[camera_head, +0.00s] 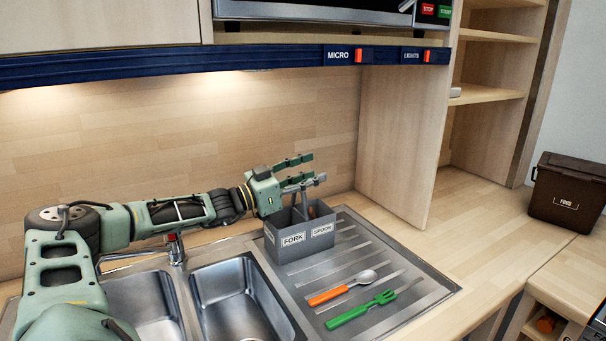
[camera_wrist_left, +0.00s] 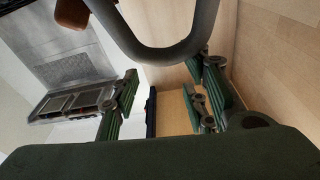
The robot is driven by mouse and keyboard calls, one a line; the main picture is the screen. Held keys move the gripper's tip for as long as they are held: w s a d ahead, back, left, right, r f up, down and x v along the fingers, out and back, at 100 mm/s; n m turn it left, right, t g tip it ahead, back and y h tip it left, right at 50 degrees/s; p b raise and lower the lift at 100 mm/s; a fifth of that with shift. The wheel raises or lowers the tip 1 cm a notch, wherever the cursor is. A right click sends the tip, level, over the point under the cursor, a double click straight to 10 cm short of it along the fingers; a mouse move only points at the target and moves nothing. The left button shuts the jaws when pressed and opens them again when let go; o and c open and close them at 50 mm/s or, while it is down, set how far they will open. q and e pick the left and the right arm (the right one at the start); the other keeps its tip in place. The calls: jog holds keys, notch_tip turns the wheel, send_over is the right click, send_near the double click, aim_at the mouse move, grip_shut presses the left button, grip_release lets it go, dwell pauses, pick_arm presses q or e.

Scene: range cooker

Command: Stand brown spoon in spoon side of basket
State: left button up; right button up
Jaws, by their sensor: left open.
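The grey basket (camera_head: 280,248) stands on the drainboard, with a FORK label on its left side and a SPOON label on its right. A brown piece (camera_head: 312,211), likely the brown spoon's handle, shows in the spoon side; the rest is hidden. A brown end also shows at the top of the left wrist view (camera_wrist_left: 72,12). My left gripper (camera_head: 311,170) is open and empty just above the basket, its fingers pointing right. In the left wrist view, its spread fingers (camera_wrist_left: 165,97) have nothing between them. My right gripper is not in view.
An orange-handled spoon (camera_head: 342,288) and a green fork (camera_head: 362,309) lie on the drainboard in front of the basket. Sink bowls (camera_head: 240,300) are at left, with a red-topped tap (camera_head: 174,247). A brown FOOD bin (camera_head: 567,193) stands far right.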

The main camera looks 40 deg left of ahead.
pick_arm(q)
jog(key=v, duration=0.8)
dwell(0.6)
dwell(0.4)
jog(key=shift+f, duration=0.1)
